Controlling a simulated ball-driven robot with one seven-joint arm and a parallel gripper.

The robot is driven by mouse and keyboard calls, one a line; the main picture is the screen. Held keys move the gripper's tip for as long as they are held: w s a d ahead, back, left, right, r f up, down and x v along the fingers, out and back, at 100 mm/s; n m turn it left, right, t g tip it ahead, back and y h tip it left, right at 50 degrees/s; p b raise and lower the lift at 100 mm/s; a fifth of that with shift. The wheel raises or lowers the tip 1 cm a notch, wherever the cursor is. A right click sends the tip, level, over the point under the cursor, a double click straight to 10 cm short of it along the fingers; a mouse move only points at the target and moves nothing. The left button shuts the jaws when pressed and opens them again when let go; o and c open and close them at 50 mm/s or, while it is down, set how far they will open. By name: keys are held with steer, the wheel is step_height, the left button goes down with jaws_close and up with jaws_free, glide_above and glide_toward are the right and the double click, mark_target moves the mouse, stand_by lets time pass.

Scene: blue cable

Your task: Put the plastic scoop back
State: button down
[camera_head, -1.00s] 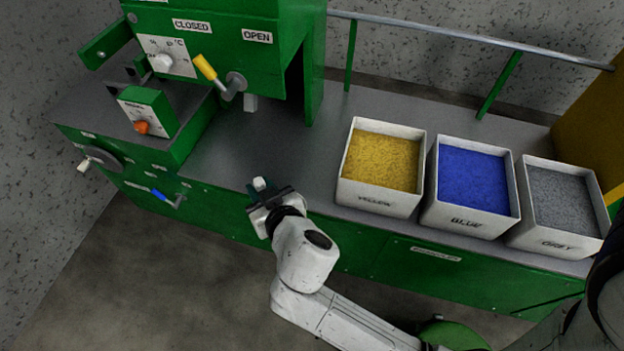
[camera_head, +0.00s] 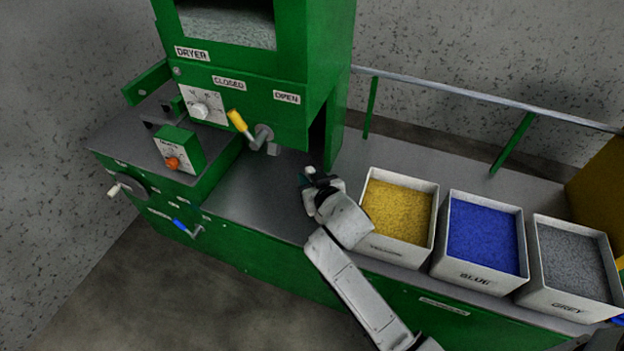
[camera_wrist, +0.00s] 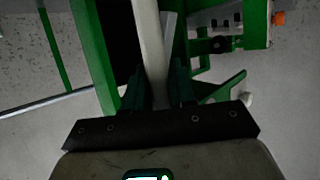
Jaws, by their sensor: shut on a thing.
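My gripper (camera_head: 312,176) is over the grey counter, left of the yellow bin and just in front of the dark opening beneath the dryer. In the wrist view, my gripper (camera_wrist: 160,88) has its dark green fingers closed around a long pale bar, which looks like the handle of the plastic scoop (camera_wrist: 148,40). The scoop's far end runs out of the top of that view. In the head view the scoop cannot be made out clearly behind my wrist.
The yellow bin (camera_head: 368,235), blue bin (camera_head: 470,272) and grey bin (camera_head: 560,302) stand in a row at right. The green dryer (camera_head: 330,60) rises behind, with a yellow-handled lever (camera_head: 240,122). A rail (camera_head: 480,98) runs along the back. The counter (camera_head: 250,195) at left is clear.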

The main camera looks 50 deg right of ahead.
steer(key=f, duration=0.1)
steer(key=d+f, duration=0.1)
steer(key=f, duration=0.1)
steer(key=shift+w+d+f, duration=0.2)
steer(key=shift+f, duration=0.05)
steer(key=shift+f, duration=0.15)
steer(key=c, duration=0.9)
jaws_free()
